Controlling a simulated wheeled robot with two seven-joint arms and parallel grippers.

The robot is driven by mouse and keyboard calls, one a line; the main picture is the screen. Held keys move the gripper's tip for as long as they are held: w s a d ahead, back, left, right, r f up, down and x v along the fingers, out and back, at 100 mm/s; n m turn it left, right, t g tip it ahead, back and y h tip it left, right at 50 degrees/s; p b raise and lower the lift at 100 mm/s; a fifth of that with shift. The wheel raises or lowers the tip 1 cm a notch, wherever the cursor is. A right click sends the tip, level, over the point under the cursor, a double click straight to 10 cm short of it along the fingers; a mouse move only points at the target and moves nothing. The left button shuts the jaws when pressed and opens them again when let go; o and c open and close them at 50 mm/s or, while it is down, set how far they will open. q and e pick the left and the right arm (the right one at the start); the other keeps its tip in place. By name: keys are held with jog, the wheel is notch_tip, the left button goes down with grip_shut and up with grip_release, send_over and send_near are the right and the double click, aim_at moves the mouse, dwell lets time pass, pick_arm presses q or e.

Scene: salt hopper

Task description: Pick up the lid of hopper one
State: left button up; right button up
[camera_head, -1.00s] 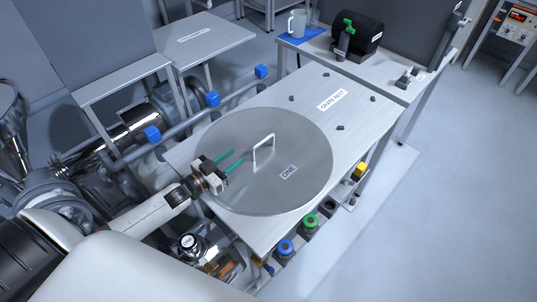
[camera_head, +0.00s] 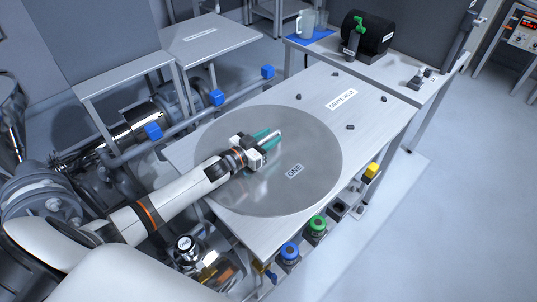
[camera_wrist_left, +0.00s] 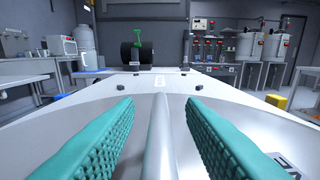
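The lid of hopper one (camera_head: 310,180) is a large round grey metal disc labelled "ONE", lying flat on the grey table. It also shows in the left wrist view (camera_wrist_left: 110,160). Its bar handle (camera_head: 272,135) stands up near the middle, mostly hidden by my gripper in the head view. My left gripper (camera_head: 266,139) is at the handle. In the left wrist view its two teal ribbed fingers are apart, with the handle bar (camera_wrist_left: 161,130) between them and a gap on each side. My right gripper is not in view.
The table (camera_head: 350,125) has a label "GRATE REST" and several small dark pegs. A bench behind holds a black drum (camera_head: 368,32) and a clear jug (camera_head: 306,22). Coloured knobs, blue (camera_head: 290,251) and green (camera_head: 317,223), line the table's front edge. Blue-handled pipes run at left.

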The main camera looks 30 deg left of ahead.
pick_arm(q)
grip_shut()
dwell(1.4)
jog(key=shift+w+r, duration=0.1)
jog(key=shift+r, duration=0.1)
